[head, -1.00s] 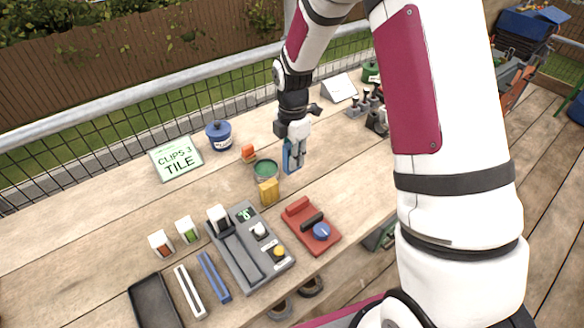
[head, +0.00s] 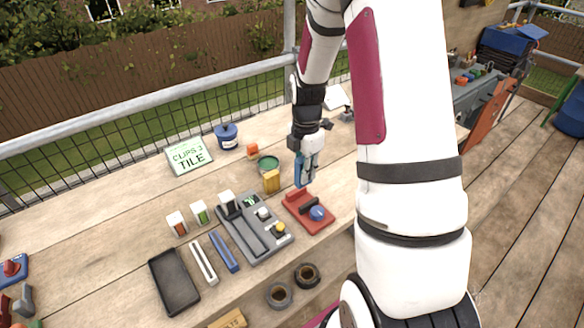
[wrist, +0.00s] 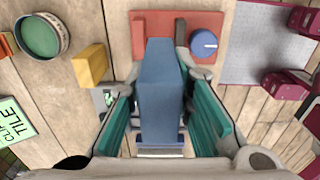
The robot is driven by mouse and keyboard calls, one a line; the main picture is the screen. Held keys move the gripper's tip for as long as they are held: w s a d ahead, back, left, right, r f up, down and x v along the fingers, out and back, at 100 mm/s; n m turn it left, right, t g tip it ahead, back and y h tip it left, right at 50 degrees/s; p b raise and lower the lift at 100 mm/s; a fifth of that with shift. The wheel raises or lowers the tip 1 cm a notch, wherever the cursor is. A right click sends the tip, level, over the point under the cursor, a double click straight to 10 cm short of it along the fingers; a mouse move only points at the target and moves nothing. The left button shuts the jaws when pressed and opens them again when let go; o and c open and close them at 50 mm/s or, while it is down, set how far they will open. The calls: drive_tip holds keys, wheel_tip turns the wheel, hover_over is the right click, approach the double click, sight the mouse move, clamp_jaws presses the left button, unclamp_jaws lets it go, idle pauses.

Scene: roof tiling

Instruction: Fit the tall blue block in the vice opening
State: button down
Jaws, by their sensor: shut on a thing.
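The tall blue block (wrist: 160,85) is held upright between the teal finger pads of my gripper (wrist: 160,115) in the wrist view. In the head view my gripper (head: 305,168) is shut on it, and part of the block (head: 299,172) shows beside the fingers. The red vice (head: 310,221), with a dark jaw and a blue knob, lies just below and in front of the block on the bench. In the wrist view the block's far end overlaps the vice (wrist: 215,22) around its opening and hides part of it. I cannot tell whether they touch.
A grey device (head: 252,238) stands left of the vice. A yellow block (head: 271,181) and a green-topped tin (head: 267,164) stand behind. A black tray (head: 174,282) and blue and white strips lie further left. The bench's front edge is close to the vice.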

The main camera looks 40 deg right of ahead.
drive_tip(key=shift+w+a+f+b, duration=0.1)
drive_tip(key=shift+f+b, duration=1.3)
drive_tip(key=shift+f, duration=1.1)
drive_tip(key=shift+f+b, duration=0.35)
drive_tip(key=shift+f, duration=0.8)
drive_tip(key=shift+f+p, duration=0.35)
drive_tip(key=shift+f, duration=0.25)
drive_tip(key=c, duration=1.4)
unclamp_jaws()
drive_tip(key=shift+o, duration=0.2)
drive_tip(key=shift+r, duration=0.1)
drive_tip(key=shift+r+p, duration=0.45)
drive_tip(key=shift+r, duration=0.15)
drive_tip(key=shift+r+p, duration=1.7)
drive_tip(key=shift+r, duration=1.15)
